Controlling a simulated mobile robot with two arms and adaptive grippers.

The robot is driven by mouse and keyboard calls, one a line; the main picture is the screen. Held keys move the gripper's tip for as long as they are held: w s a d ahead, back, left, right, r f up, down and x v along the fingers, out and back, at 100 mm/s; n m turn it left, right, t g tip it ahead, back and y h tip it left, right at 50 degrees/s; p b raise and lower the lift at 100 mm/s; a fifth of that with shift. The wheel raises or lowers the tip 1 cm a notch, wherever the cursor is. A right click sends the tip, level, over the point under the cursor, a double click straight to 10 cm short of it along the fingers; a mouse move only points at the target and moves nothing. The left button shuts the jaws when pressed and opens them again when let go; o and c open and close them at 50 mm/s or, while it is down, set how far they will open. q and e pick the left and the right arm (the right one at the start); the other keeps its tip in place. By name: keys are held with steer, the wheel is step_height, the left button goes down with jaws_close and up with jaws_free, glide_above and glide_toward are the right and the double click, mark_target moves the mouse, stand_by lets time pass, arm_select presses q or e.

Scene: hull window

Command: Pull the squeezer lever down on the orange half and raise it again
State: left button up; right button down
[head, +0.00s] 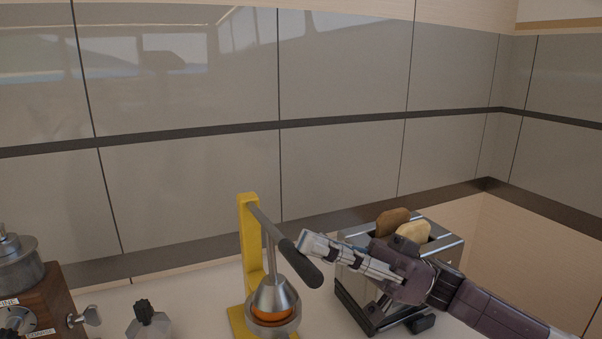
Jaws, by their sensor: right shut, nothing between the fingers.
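The squeezer has a yellow stand (247,240) and a thin grey lever (264,222) that slopes down toward me to the right, ending in a dark handle (305,268). A rod from the lever carries a metal press cone (273,296). The orange half (272,316) shows as an orange strip under the cone, which looks very close to it or on it; most of it is hidden. My right gripper (308,244) is shut and empty, its fingertips beside the upper part of the handle. I cannot tell whether they touch it. My left gripper is out of view.
A toaster (366,312) with bread slices (412,232) stands right behind my right gripper and forearm. A wooden grinder-like machine (45,303) and a dark-knobbed container (148,322) stand at the left. The white counter is bare between the container and squeezer. A tiled wall (340,160) closes the back.

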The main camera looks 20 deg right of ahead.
steer(key=shift+s+f+n+g+b, duration=0.2)
steer(key=shift+f+n+g+b, duration=0.4)
steer(key=shift+f+n+b, duration=0.65)
steer(key=shift+f+p, duration=0.2)
steer(key=shift+p, duration=0.2)
